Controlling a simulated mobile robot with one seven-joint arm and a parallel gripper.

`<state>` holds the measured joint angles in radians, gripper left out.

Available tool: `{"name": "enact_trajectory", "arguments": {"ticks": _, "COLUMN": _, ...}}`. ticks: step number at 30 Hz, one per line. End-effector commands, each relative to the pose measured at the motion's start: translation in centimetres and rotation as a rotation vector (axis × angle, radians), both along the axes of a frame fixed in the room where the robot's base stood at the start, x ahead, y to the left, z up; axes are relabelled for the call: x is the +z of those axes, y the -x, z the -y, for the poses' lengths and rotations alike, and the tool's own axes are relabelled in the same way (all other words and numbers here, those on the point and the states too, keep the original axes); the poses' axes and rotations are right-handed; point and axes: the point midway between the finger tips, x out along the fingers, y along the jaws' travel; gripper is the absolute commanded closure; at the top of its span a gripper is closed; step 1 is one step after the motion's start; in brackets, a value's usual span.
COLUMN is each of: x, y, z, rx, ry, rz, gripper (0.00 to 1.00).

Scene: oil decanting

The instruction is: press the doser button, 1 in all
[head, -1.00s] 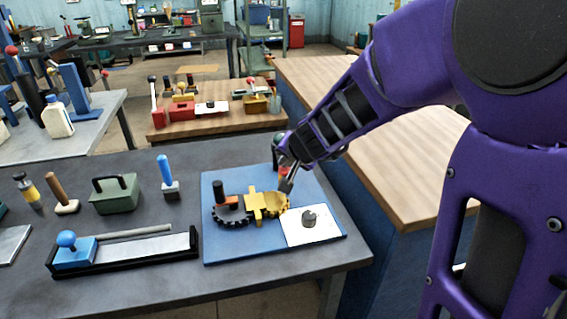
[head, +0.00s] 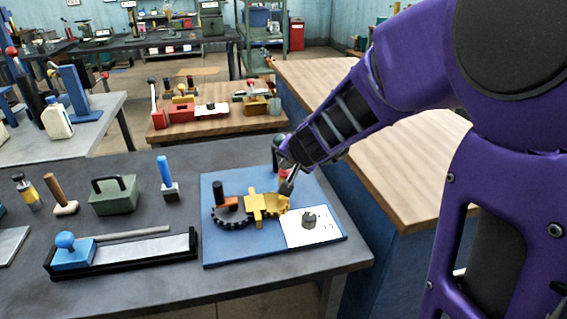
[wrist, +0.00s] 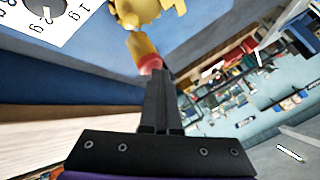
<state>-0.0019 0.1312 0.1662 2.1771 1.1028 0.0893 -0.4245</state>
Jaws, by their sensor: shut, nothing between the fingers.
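The doser is a blue board (head: 219,186) on the dark bench, with a black toothed wheel (head: 233,220), a yellow gear part (head: 268,203) and a white dial plate (head: 318,236) with a black knob (head: 308,219). The red button (head: 283,172) is at the board's back right, partly hidden by my gripper (head: 287,187). In the wrist view my closed, empty fingers (wrist: 158,77) point at the red button (wrist: 150,63), which sits by a yellow part (wrist: 142,45). The tips are at or very close to the red; I cannot tell whether they touch or press it.
A dark green-topped knob (head: 278,141) stands behind my gripper. Left of the board are a blue-handled tool (head: 166,172), a green box (head: 114,196) and a sharpening block in a black tray (head: 150,262). A wooden-topped counter (head: 440,170) is at right.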

Motion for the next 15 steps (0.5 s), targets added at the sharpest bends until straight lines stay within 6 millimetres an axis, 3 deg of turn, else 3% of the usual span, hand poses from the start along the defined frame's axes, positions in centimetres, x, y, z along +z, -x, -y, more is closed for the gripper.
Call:
{"name": "enact_trajectory", "arguments": {"ticks": 9, "x": 1.7, "y": 0.1, "z": 0.0, "rx": 0.000, "ry": -0.001, "rz": -0.002, "gripper": 1.00}}
{"name": "enact_trajectory", "arguments": {"ticks": 15, "x": 1.6, "y": 0.0, "z": 0.0, "rx": 0.001, "ry": 0.000, "rz": -0.001, "gripper": 1.00}}
